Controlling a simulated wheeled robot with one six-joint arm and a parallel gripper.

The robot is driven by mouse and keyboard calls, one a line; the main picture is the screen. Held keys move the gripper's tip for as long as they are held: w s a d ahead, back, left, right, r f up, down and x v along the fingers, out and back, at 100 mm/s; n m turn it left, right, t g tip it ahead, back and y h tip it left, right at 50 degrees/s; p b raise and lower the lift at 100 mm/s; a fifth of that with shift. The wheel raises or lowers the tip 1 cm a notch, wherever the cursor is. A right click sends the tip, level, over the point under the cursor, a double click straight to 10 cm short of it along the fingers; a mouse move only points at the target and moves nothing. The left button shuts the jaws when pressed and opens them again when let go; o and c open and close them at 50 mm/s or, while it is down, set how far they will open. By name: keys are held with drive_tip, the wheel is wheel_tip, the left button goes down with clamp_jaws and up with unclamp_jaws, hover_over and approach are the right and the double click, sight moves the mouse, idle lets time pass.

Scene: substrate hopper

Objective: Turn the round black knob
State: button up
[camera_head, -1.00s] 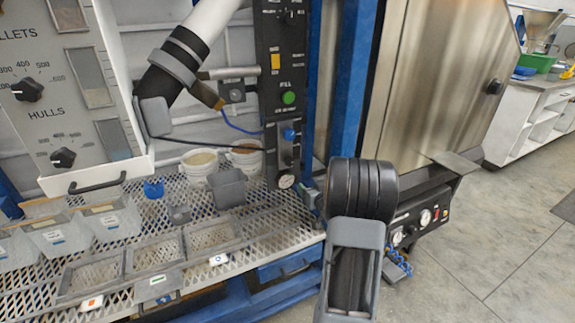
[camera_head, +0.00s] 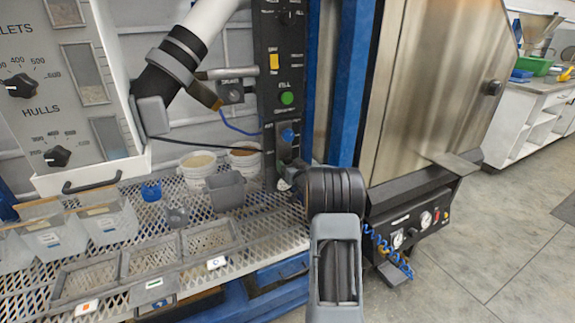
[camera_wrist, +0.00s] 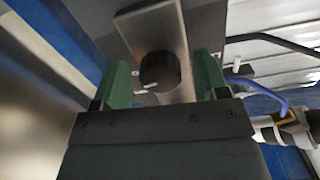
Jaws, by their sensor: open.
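In the wrist view, a round black knob (camera_wrist: 160,69) with a pale mark near its lower edge sits on a grey metal plate (camera_wrist: 150,22). My gripper (camera_wrist: 163,62) is open. One green finger stands on each side of the knob, with a visible gap on both sides. I cannot tell how far the fingertips reach along its depth.
A blue upright post (camera_head: 352,90) and a steel cabinet (camera_head: 430,85) stand close to the arm. A mesh shelf (camera_head: 265,228) holds buckets and trays on the left. In the wrist view, a blue cable (camera_wrist: 270,95) runs at the right. Open floor (camera_head: 500,250) lies right.

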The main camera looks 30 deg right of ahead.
drive_tip(key=shift+w+d, duration=0.1)
drive_tip(key=shift+w, duration=0.85)
drive_tip(key=c, duration=0.9)
